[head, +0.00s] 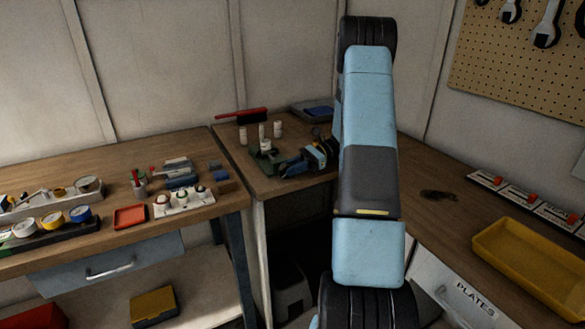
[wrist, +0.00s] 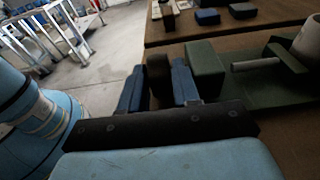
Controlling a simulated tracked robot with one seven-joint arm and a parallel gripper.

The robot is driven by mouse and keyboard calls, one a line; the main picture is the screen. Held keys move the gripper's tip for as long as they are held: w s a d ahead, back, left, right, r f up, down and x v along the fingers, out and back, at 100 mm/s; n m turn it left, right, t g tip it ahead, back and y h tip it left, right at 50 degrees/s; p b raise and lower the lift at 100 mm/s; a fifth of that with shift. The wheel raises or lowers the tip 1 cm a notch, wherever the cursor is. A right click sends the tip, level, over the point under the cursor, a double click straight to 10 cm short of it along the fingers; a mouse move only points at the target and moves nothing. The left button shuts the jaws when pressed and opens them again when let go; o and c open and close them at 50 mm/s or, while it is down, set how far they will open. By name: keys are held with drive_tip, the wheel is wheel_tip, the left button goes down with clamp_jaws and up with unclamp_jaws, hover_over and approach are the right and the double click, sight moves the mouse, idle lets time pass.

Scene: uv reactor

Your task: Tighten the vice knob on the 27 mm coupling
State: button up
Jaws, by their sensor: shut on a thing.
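The green vice (head: 264,162) stands on the corner bench in the head view. In the wrist view its green block (wrist: 206,68) and flat green base (wrist: 280,92) lie right of my fingers. My gripper (head: 318,153) reaches the vice from the right in the head view. In the wrist view my gripper (wrist: 157,90) has its two blue fingers shut on a dark round knob (wrist: 158,72), beside the green block. A pale cylinder (wrist: 309,40), possibly the coupling, is cut off at the right edge. Its size cannot be read.
A blue tray (head: 318,110) is at the back corner. The left bench holds a red tray (head: 130,217) and several parts. A yellow tray (head: 520,262) sits on the right bench.

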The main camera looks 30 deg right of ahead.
drive_tip(key=shift+d, duration=0.15)
drive_tip(key=o, duration=0.7)
drive_tip(key=d, duration=0.4)
drive_tip(key=d+r, duration=0.1)
drive_tip(key=d, duration=0.4)
drive_tip(key=d+r, duration=0.1)
drive_tip(key=d, duration=0.3)
drive_tip(key=shift+d+r, duration=0.1)
drive_tip(key=shift+d, duration=0.2)
